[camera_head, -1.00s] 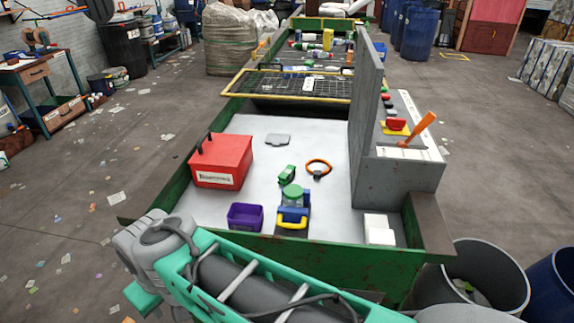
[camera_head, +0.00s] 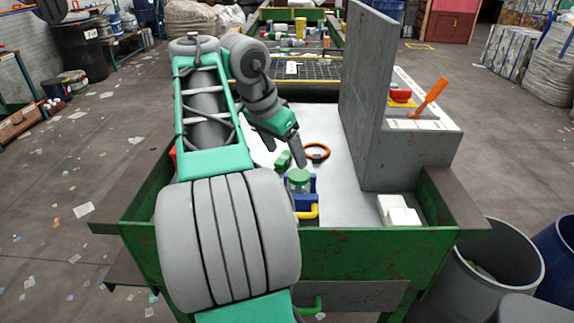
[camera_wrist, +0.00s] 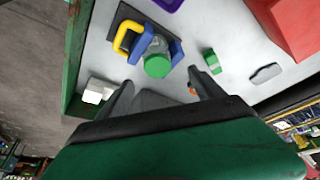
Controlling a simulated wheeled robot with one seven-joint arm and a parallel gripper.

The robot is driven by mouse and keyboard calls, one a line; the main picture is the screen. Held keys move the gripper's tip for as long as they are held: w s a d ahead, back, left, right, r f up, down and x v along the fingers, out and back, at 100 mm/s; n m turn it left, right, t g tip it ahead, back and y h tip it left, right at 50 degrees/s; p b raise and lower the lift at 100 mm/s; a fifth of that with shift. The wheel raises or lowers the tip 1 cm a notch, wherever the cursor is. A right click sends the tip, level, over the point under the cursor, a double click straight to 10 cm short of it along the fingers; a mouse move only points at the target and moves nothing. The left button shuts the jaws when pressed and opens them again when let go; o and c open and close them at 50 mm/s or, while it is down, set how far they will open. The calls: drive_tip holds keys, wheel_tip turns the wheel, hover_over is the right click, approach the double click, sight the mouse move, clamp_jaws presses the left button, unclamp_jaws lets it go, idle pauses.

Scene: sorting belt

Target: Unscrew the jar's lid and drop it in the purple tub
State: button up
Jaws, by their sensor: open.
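The jar's green lid (camera_head: 299,174) is on the clear jar (camera_head: 300,187), which stands in a blue clamp (camera_head: 306,201) with a yellow handle. In the wrist view the lid (camera_wrist: 157,66) lies just beyond and between my open fingers, and nothing is between them. My gripper (camera_head: 286,154) is above the belt, just behind the jar in the head view, apart from the lid. The purple tub (camera_wrist: 168,4) shows only as a corner at the top edge of the wrist view; my arm hides it in the head view.
A small green block (camera_head: 283,159) and an orange ring (camera_head: 317,145) lie near the jar. A red box (camera_wrist: 284,24) and a flat grey piece (camera_wrist: 265,74) lie beyond. A tall grey panel (camera_head: 365,100) and white blocks (camera_head: 398,210) stand right of the jar.

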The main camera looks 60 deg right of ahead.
sight(298, 175)
drive_tip(key=shift+m, duration=0.4)
drive_tip(key=b+x, duration=0.1)
drive_tip(key=x, duration=0.1)
drive_tip(key=b+x, duration=0.2)
drive_tip(key=x, duration=0.1)
drive_tip(key=s+b+x, duration=0.1)
drive_tip(key=b+x, duration=0.1)
drive_tip(key=x, duration=0.1)
drive_tip(key=shift+w+r, duration=0.1)
drive_tip(key=shift+r, duration=0.05)
drive_tip(key=shift+r, duration=0.1)
drive_tip(key=c, duration=1.4)
drive_tip(key=shift+c, duration=0.2)
drive_tip(key=shift+f, duration=0.3)
